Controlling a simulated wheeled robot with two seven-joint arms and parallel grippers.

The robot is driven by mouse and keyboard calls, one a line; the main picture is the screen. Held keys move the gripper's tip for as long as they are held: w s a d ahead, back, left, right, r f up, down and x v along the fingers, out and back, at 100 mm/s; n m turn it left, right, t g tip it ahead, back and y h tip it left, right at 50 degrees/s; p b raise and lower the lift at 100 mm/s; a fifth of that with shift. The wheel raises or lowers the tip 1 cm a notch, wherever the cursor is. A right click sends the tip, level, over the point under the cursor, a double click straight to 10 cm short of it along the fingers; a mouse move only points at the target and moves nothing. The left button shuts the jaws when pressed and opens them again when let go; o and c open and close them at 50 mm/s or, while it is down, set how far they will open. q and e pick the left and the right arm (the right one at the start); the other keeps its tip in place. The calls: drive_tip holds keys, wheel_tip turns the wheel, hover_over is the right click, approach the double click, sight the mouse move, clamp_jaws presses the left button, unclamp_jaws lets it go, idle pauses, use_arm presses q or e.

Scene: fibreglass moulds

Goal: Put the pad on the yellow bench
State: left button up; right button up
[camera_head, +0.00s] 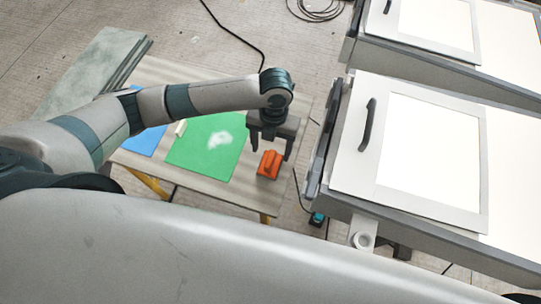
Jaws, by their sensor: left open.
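The orange-red block with a raised grip, which looks like the pad (270,167), lies on the low bench near its right edge. The bench (240,194) has a pale wooden top and yellow legs. My left gripper (269,153) points down over the pad, with its two fingers apart and nothing held between them. The fingertips appear just above or beside the pad; I cannot tell the exact gap. My right gripper is out of view.
A green sheet (190,155) with a white patch and a blue sheet (146,141) lie on the bench. Grey-green boards (92,75) lie at the left. Two grey units with white panels, one with a dark handle (367,124), stand at the right. Black cables cross the floor.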

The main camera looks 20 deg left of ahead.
sight(272, 155)
use_arm(q)
drive_tip(key=shift+w+r+b, duration=0.15)
drive_tip(key=shift+r+b, duration=0.15)
drive_tip(key=shift+r, duration=1.2)
drive_tip(key=shift+w+r+b, duration=0.15)
drive_tip(key=shift+r+b, duration=0.1)
drive_tip(key=shift+r, duration=1.2)
